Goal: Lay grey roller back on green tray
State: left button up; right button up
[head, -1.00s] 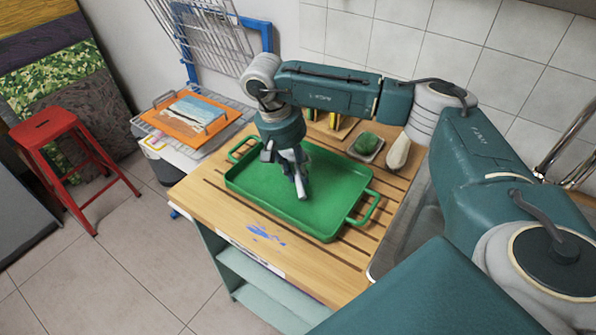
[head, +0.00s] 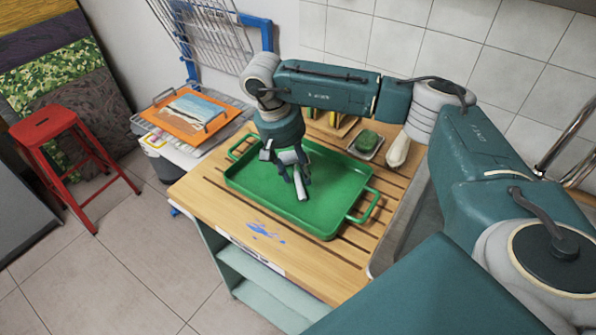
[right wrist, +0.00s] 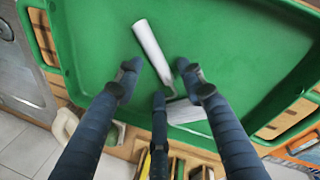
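The green tray (head: 262,190) lies on the wooden slatted worktop and also fills much of the right wrist view (right wrist: 225,40). The roller, with a pale handle (head: 301,187) and a grey cylinder (head: 290,157), is over the tray's middle and appears to lie on its floor. In the right wrist view the pale handle (right wrist: 152,45) points away and the grey cylinder (right wrist: 187,113) is nearer, partly hidden by a finger. My right gripper (head: 295,173) is just above the roller, its fingers (right wrist: 158,72) spread on either side of it. My left gripper is not in view.
A green sponge (head: 368,140) on a small dish and a pale brush (head: 398,152) sit behind the tray. An orange picture board (head: 188,118) lies at the left on a rack. A red stool (head: 50,125) stands on the floor. The sink is at right.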

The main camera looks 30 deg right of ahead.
jog(key=b+v, duration=0.1)
jog(key=v, duration=1)
jog(key=shift+b, duration=0.35)
jog(key=shift+r, duration=0.1)
